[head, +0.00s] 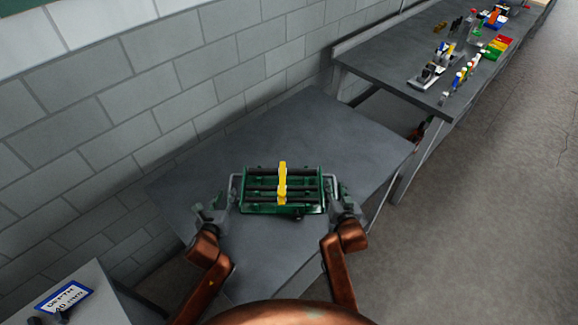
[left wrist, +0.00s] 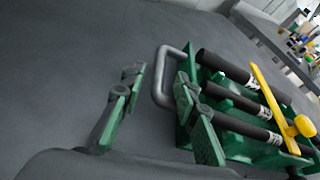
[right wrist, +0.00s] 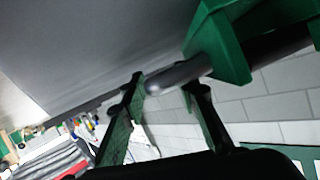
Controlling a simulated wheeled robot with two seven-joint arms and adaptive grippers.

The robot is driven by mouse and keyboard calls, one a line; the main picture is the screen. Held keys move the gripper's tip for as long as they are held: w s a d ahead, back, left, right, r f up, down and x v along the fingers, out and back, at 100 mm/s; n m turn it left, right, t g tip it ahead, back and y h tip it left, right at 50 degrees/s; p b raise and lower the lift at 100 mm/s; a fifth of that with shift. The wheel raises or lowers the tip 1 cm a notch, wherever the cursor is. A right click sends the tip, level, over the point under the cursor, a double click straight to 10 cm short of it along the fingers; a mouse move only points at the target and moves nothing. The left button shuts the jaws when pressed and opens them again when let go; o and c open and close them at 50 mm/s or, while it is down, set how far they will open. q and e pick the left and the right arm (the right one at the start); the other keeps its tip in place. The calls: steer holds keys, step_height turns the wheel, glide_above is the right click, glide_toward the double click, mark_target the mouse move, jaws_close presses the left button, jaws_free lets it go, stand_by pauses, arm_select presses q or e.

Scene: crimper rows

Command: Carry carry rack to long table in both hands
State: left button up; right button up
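The green carry rack (head: 252,208) sits over a grey table, with dark rods and a yellow piece (head: 282,180) across its middle. It has a grey handle at each end. My left gripper (head: 222,204) is at the left handle; in the left wrist view its open fingers (left wrist: 155,85) stand on either side of the handle (left wrist: 158,80), with gaps. My right gripper (head: 342,205) is at the right handle; in the right wrist view its fingers (right wrist: 168,88) are apart, with the handle (right wrist: 182,74) between them. Whether the rack touches the table is unclear.
The grey table (head: 310,125) under the rack is otherwise bare. A long dark table (head: 390,62) along the wall at upper right holds tools and coloured bins (head: 497,46). A grey surface with a blue-edged sign (head: 64,298) is at lower left. Open floor (head: 490,200) lies right.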

arm_select(q)
steer(key=v, duration=0.7)
steer(key=shift+s, duration=0.1)
arm_select(e)
steer(key=shift+s, duration=0.1)
steer(key=v, duration=1.2)
